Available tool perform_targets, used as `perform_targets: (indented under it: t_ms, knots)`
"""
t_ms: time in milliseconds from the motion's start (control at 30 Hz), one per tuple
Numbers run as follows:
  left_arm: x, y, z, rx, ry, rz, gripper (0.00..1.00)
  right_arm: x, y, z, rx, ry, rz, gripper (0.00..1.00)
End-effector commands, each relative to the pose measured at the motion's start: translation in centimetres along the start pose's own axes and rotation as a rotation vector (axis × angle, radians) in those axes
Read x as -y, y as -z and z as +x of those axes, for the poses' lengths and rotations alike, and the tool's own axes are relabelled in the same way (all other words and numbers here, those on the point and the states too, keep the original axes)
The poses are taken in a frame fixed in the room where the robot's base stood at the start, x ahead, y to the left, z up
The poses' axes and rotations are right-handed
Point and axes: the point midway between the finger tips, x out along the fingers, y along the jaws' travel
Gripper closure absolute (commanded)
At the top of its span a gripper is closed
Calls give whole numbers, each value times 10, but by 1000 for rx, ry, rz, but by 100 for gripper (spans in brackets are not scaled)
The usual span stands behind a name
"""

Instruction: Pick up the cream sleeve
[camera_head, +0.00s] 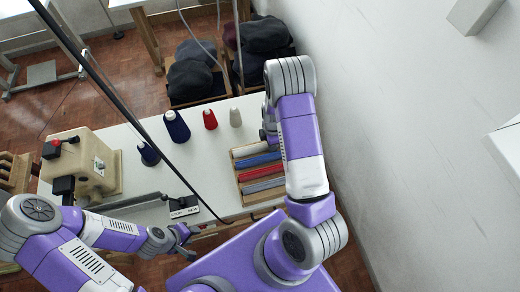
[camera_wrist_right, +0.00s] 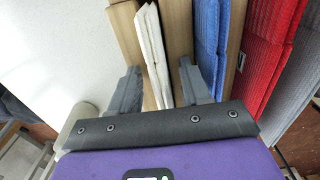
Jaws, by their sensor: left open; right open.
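The cream sleeve (camera_head: 250,149) stands folded in the farthest slot of a wooden rack (camera_head: 243,200) on the white table. In the right wrist view the cream sleeve (camera_wrist_right: 153,55) runs upright between two wooden dividers. My right gripper (camera_wrist_right: 160,90) is open, with one finger on each side of the sleeve's near end; I cannot tell whether they touch it. In the head view my right arm hides most of this gripper. My left gripper (camera_head: 184,240) is open and empty near the table's front edge, away from the rack.
Blue (camera_wrist_right: 212,45), red (camera_wrist_right: 268,55) and grey (camera_wrist_right: 300,95) sleeves fill the neighbouring slots. A beige sewing machine (camera_head: 85,165) is at left; a wall (camera_head: 420,130) is at right.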

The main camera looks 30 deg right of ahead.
Motion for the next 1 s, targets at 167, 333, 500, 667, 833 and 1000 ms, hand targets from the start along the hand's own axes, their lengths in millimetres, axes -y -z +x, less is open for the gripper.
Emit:
perform_targets:
  t_ms: [167, 333, 500, 667, 833, 1000]
  knots:
    - [0, 0, 0, 0, 0, 0, 57, 0, 0, 0, 0, -1, 0, 53]
    - [0, 0, 0, 0, 0, 0, 57, 0, 0, 0, 0, -1, 0, 75]
    - [0, 0, 0, 0, 0, 0, 57, 0, 0, 0, 0, 0, 1, 100]
    - [0, 0, 0, 0, 0, 0, 57, 0, 0, 0, 0, -1, 1, 100]
    - [0, 0, -1, 0, 0, 0, 57, 0, 0, -6, -1, -2, 0, 100]
    - [-2, 0, -4, 0, 0, 0, 57, -1, 0, -35, -1, -5, 0, 100]
